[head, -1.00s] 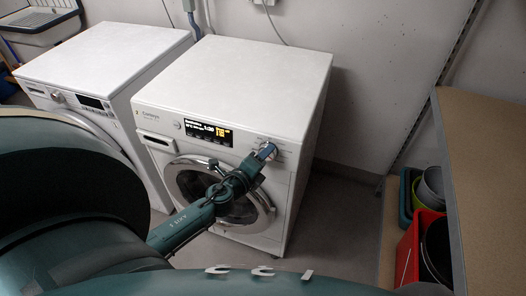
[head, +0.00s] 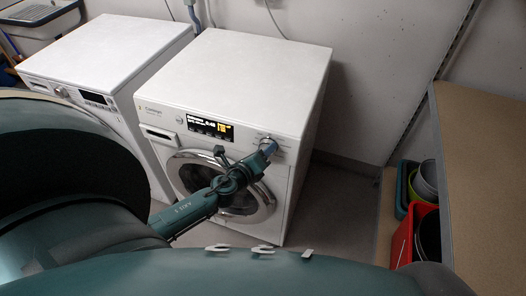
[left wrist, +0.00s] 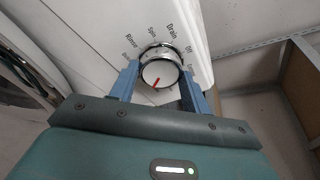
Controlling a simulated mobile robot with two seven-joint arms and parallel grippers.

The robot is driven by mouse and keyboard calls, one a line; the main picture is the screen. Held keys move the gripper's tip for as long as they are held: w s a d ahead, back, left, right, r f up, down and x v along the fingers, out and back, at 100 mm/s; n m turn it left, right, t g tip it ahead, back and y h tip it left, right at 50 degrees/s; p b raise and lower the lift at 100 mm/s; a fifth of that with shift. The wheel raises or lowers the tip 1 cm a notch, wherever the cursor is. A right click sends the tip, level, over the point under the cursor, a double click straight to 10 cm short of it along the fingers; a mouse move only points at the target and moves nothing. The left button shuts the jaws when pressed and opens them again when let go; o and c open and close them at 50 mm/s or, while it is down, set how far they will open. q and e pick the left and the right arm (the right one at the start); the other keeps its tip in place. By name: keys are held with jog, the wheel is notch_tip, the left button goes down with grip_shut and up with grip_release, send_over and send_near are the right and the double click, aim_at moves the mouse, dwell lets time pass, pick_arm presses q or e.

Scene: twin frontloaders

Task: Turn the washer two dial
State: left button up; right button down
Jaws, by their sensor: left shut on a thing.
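The right-hand white washer (head: 231,84) has a lit display and a round door. Its dial (left wrist: 158,75) is round and pale with a dark ring; its red mark points to the lower left in the left wrist view. Labels around it include Rinse, Spin, Drain and Off. My left gripper (left wrist: 162,82) is shut on the dial, one blue finger on each side. In the head view the left gripper (head: 269,148) reaches the right end of the control panel and largely hides the dial. My right gripper is out of view.
A second white washer (head: 105,56) stands to the left. A wooden shelf unit (head: 480,160) with a red bin (head: 404,238) and other containers is on the right. Bare floor (head: 335,215) lies between it and the washers.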

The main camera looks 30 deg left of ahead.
pick_arm(q)
jog(key=o, duration=1)
jog(key=b+v, duration=0.1)
jog(key=v, duration=1.2)
jog(key=shift+s, duration=0.1)
